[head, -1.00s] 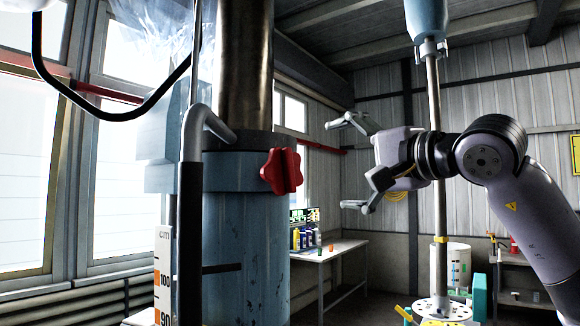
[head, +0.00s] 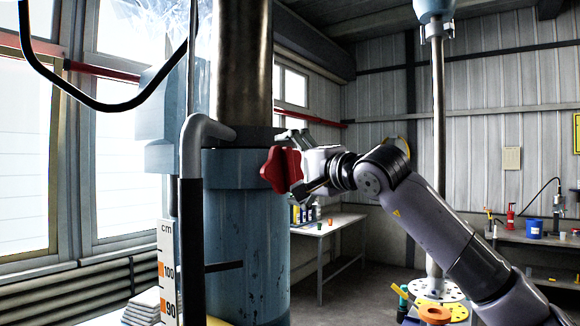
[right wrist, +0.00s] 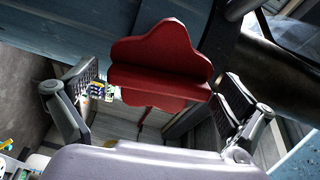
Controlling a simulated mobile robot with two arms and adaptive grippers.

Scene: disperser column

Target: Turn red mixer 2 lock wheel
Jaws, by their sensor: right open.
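The red lock wheel (head: 280,170) is a lobed knob on the right side of the blue column (head: 245,225) in the head view. My right gripper (head: 297,163) is at the wheel from the right, and the wheel partly hides its fingers. In the right wrist view the red wheel (right wrist: 158,62) lies ahead between the two spread fingers of the right gripper (right wrist: 158,108). Gaps show between the wheel and both fingers, so the gripper is open around it and does not clamp it. My left gripper is not in view.
A grey bent pipe (head: 192,150) and a measuring scale (head: 166,270) stand left of the wheel. A white table (head: 335,222) with small bottles is behind. A steel shaft (head: 437,150) with a perforated disc (head: 445,296) stands to the right.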

